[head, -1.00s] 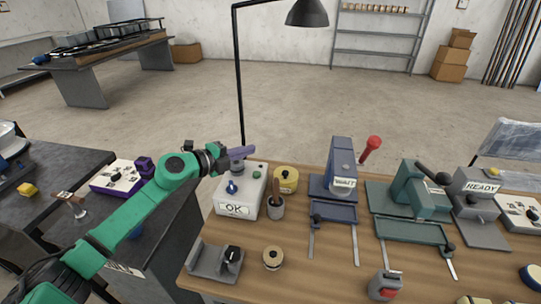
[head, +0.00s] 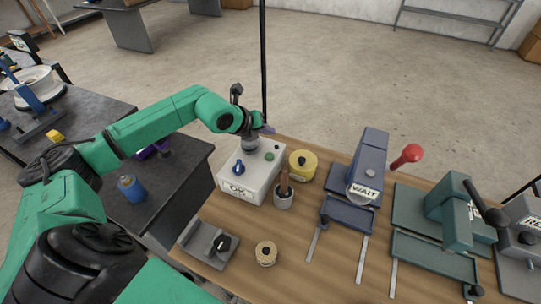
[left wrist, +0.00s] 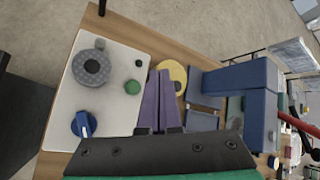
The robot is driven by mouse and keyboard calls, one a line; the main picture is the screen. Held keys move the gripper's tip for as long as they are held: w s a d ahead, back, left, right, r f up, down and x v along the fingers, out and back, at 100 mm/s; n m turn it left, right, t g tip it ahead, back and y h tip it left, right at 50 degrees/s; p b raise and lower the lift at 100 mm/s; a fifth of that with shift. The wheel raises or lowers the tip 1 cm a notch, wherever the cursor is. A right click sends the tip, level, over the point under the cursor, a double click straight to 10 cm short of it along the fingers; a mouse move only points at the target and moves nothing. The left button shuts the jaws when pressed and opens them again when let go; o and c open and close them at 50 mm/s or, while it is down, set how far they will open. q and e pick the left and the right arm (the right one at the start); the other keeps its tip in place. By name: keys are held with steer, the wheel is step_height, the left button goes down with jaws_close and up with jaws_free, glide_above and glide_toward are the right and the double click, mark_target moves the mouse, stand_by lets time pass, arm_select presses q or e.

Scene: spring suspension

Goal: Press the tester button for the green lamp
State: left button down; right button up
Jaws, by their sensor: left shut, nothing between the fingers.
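In the left wrist view the green dome (left wrist: 132,87) lies just left of my purple fingers, and the grey piece (left wrist: 92,68) further left. My left gripper (head: 264,130) is shut and empty, over the back of the box in the head view. I cannot tell its height. My right gripper is not in view.
A yellow round container (head: 302,165) and a grey cup (head: 284,198) with a brown handle stand right of the box. A blue WAIT press (head: 368,165) with a red-knobbed lever stands further right. A thin black lamp pole (head: 263,70) rises behind the box.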

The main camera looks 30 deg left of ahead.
arm_select(q)
steer(key=b, duration=0.4)
glide_above(267, 158)
step_height(267, 158, down, 7)
steer(key=shift+r, duration=0.1)
steer(key=shift+w+f+b, duration=0.1)
steer(key=shift+f+b, duration=0.35)
steer(key=shift+b, duration=0.05)
steer(key=shift+r, duration=0.15)
stand_by(0.9)
steer(key=shift+f+b, duration=0.45)
steer(key=shift+b, duration=0.05)
